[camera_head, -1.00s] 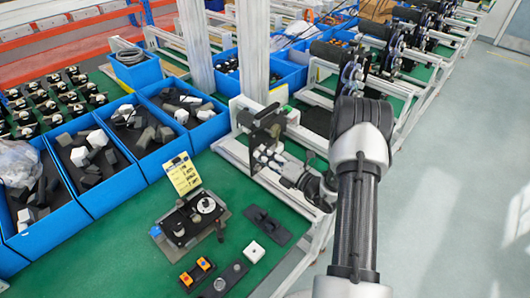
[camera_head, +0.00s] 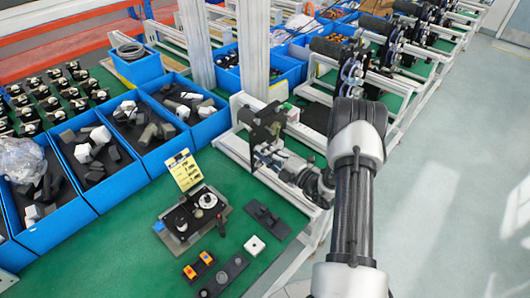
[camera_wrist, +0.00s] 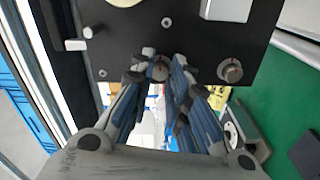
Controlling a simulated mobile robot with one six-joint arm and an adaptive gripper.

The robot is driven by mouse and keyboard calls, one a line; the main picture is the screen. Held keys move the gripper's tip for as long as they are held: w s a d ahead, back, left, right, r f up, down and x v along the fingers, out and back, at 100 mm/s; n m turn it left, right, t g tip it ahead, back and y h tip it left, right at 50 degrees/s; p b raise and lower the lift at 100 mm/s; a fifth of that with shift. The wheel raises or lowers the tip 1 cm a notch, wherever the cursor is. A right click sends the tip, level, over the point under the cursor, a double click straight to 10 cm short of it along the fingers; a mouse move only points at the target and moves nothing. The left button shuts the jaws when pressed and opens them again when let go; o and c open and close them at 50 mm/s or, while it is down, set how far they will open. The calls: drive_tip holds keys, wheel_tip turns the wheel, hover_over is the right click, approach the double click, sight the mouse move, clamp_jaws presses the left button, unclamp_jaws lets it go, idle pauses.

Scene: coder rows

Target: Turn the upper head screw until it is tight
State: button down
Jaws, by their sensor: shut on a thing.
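The black head plate (camera_head: 264,120) stands upright on the near end of the pale frame. In the wrist view the plate (camera_wrist: 190,45) fills the top. My gripper (camera_head: 268,157) reaches it from the front. In the wrist view its two fingers (camera_wrist: 160,80) are closed on a small grey head screw (camera_wrist: 160,71) at the plate's lower edge. The fingers hide part of this screw. A second round grey knob (camera_wrist: 230,71) sits to the right on the same edge, untouched. The pictures do not show how tight the held screw is.
A green table with a dark fixture (camera_head: 190,216), a yellow card (camera_head: 184,170) and black parts lies left of my arm. Blue bins (camera_head: 100,165) with black and white pieces stand behind it. More machine heads stand in a row at back right. The floor at right is clear.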

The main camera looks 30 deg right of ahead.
drive_tip(key=shift+s+f, duration=0.1)
idle(0.3)
drive_tip(key=c, duration=1.5)
unclamp_jaws()
drive_tip(key=v, duration=1.2)
